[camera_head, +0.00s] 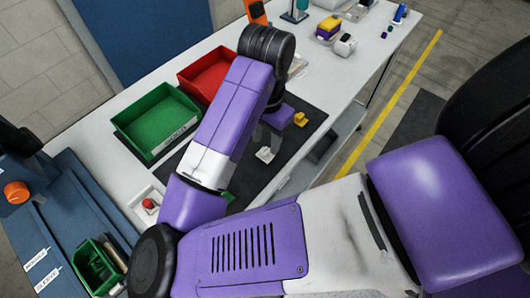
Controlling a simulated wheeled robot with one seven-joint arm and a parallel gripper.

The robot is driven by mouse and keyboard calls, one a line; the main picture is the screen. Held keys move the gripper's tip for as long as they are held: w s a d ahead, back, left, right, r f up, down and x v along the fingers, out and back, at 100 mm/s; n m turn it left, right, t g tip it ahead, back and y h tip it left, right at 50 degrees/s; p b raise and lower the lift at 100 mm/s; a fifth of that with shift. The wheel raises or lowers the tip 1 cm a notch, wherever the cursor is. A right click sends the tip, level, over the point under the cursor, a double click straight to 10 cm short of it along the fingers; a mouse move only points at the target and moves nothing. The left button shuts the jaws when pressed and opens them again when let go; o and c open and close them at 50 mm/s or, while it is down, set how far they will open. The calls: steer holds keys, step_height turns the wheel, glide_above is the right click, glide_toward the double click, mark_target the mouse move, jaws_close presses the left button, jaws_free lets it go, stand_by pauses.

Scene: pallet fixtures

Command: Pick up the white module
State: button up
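A small white block (265,154), which looks like the white module, lies on the dark mat (292,140) on the white workbench. My arm reaches across the bench from the lower right and hides part of the mat. My gripper (266,138) points down over the mat, just above and beside the white block in the picture. Its fingers are small and partly hidden by my wrist, so I cannot tell whether they are open or touch the block.
A yellow part (300,119) lies on the mat to the right of my gripper. A green bin (158,124) and a red bin (205,76) stand left of my arm. A red button (149,204) sits near the front. Several small items stand at the far end.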

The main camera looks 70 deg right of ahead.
mark_target(266, 151)
steer(key=shift+a+f, duration=0.1)
steer(key=shift+f, duration=1.75)
jaws_close()
steer(key=shift+r, duration=0.15)
